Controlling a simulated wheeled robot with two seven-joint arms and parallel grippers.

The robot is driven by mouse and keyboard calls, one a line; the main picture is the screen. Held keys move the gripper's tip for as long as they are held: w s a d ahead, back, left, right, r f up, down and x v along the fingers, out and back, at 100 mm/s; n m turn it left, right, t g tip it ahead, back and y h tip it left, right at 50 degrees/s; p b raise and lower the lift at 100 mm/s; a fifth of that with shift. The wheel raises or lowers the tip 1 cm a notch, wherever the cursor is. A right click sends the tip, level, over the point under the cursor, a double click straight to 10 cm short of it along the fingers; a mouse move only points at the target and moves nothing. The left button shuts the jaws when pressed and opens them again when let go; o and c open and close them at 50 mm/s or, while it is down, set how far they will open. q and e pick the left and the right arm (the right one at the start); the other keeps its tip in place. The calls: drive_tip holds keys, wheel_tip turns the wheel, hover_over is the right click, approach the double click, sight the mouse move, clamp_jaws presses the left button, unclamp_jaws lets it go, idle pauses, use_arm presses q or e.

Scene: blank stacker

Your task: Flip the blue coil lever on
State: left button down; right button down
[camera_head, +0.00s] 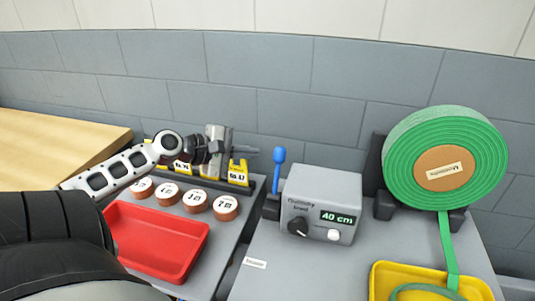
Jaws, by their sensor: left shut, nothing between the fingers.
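The blue lever (279,157) stands upright on a dark base (271,206) at the left side of a grey control box. My left gripper (253,150) comes in from the left at about the height of the lever's knob. Its fingers are shut and empty, pointing right, and their tip ends a little left of the lever in the picture. I cannot tell whether it touches the lever. My right gripper is not in view.
The grey control box (321,196) has a "40 cm" display and two knobs. A large green coil (400,150) stands at the right above a yellow tray (385,280). A red tray (160,240), several numbered round pieces (194,200) and yellow labelled blocks (238,172) lie left, below my arm.

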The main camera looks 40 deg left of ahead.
sight(277, 173)
use_arm(q)
drive_tip(key=shift+x, duration=2.8)
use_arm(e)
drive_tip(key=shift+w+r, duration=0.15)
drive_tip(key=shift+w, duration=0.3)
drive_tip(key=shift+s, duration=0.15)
use_arm(q)
drive_tip(key=shift+b, duration=0.3)
